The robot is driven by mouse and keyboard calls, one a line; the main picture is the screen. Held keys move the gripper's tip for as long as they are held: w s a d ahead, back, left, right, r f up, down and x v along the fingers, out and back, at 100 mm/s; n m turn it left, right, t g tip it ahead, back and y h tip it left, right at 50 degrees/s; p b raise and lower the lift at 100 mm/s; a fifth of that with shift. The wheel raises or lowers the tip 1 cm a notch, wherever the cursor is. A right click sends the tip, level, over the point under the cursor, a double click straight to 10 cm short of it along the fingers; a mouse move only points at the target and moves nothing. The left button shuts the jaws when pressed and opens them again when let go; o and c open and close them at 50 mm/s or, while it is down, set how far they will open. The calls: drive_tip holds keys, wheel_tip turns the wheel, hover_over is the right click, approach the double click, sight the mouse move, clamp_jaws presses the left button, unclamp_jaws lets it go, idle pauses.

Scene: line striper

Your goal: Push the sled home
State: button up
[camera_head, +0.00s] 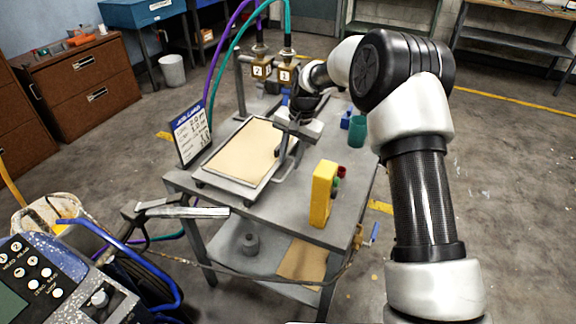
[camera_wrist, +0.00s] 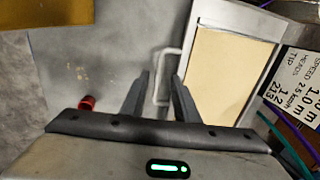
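The sled (camera_head: 208,177) is a grey metal frame carrying a tan panel (camera_head: 246,150), lying flat on a grey metal table (camera_head: 288,212). In the wrist view the sled (camera_wrist: 208,18) and its tan panel (camera_wrist: 228,72) are at the upper right. A pale U-shaped handle (camera_wrist: 157,68) stands at the sled's near side. My gripper (camera_head: 293,138) is over the sled's right edge. In the wrist view my gripper (camera_wrist: 160,84) has its two fingers apart, with part of the handle showing between them. I cannot tell whether they touch it.
A placard (camera_head: 191,133) stands left of the sled. A yellow block (camera_head: 323,194) with red and green knobs stands at the table's near right. A teal cup (camera_head: 357,131) is at the right edge. Two hosed heads (camera_head: 273,72) stand behind. Bare tabletop lies in front.

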wheel_tip(320, 180, up, 12)
drive_tip(key=d, duration=0.2)
drive_tip(key=shift+s+r+p, duration=0.2)
drive_tip(key=shift+s+p, duration=0.25)
drive_tip(key=s+d+r+n+t+p, duration=0.1)
drive_tip(key=s+d+r+p, duration=0.15)
drive_tip(key=s+r, duration=0.35)
drive_tip(key=s+d+r+n+t+h+p, duration=0.1)
drive_tip(key=s+d+r, duration=0.2)
drive_tip(key=s+r, duration=0.3)
drive_tip(key=s+d+r+t+p, duration=0.1)
drive_tip(key=s+d+r+p, duration=0.2)
drive_tip(key=r, duration=0.5)
drive_tip(key=s+d+n+t+p, duration=0.1)
drive_tip(key=s+d, duration=0.2)
drive_tip(key=s, duration=0.7)
drive_tip(key=s+d+r+n+h+p, duration=0.1)
drive_tip(key=s+d+p, duration=0.1)
drive_tip(key=s, duration=0.8)
drive_tip(key=shift+d+r+t, duration=0.3)
drive_tip(key=shift+d+t, duration=0.1)
drive_tip(key=shift+d, duration=0.25)
drive_tip(key=shift+s+d, duration=0.1)
drive_tip(key=shift+d, duration=0.05)
